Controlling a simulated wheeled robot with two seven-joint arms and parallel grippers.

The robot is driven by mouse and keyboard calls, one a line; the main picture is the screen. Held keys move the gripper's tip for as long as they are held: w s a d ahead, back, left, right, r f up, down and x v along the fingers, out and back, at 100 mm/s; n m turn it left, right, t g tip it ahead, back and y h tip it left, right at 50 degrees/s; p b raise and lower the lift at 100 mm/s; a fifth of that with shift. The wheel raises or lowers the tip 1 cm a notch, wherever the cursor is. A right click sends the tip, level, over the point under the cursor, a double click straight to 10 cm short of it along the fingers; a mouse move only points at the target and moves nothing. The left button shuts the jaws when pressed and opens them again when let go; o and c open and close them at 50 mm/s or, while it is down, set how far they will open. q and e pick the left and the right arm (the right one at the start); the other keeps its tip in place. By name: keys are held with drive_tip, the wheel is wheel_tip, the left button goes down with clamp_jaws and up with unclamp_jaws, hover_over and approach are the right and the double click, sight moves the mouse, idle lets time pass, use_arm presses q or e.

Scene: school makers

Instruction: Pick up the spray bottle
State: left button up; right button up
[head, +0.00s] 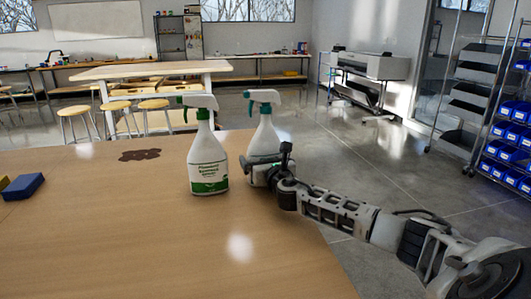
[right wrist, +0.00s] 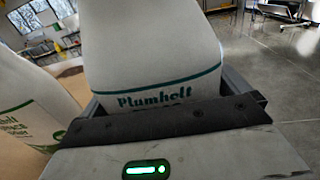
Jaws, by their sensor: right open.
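Two white spray bottles with green trim stand upright side by side near the table's far right edge. The left spray bottle (head: 207,160) shows its full label. The right spray bottle (head: 264,136) is partly hidden behind my right gripper (head: 265,161). In the right wrist view, the right bottle (right wrist: 150,45) fills the space between the open fingers of my right gripper (right wrist: 165,95), close to the palm. The left bottle (right wrist: 28,110) stands outside the fingers at the left. I cannot tell whether either finger touches the right bottle. My left gripper is not in view.
The wooden table (head: 120,235) is mostly clear. A blue block (head: 22,186) lies at its left, and a dark brown patch (head: 139,155) lies left of the bottles. Open floor (head: 355,160) lies beyond the right edge. A shelf rack with blue bins (head: 505,150) stands far right.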

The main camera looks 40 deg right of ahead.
sight(261, 133)
drive_tip(key=c, duration=1.1)
drive_tip(key=shift+d+r, duration=0.1)
drive_tip(key=shift+r, duration=0.05)
drive_tip(key=shift+c, duration=0.8)
drive_tip(key=shift+r, duration=0.15)
drive_tip(key=shift+w+r, duration=0.1)
drive_tip(key=shift+r, duration=0.45)
wheel_tip(261, 133, up, 2)
drive_tip(key=shift+r+p, duration=0.25)
drive_tip(key=shift+p, duration=0.2)
drive_tip(key=s+a+r, duration=0.2)
drive_tip(key=r, duration=0.1)
drive_tip(key=s+a+r+p, duration=0.1)
drive_tip(key=r, duration=0.1)
drive_tip(key=shift+a, duration=0.15)
drive_tip(key=s+a+r, duration=0.4)
drive_tip(key=s+a, duration=0.2)
drive_tip(key=a, duration=0.1)
drive_tip(key=shift+s, duration=0.35)
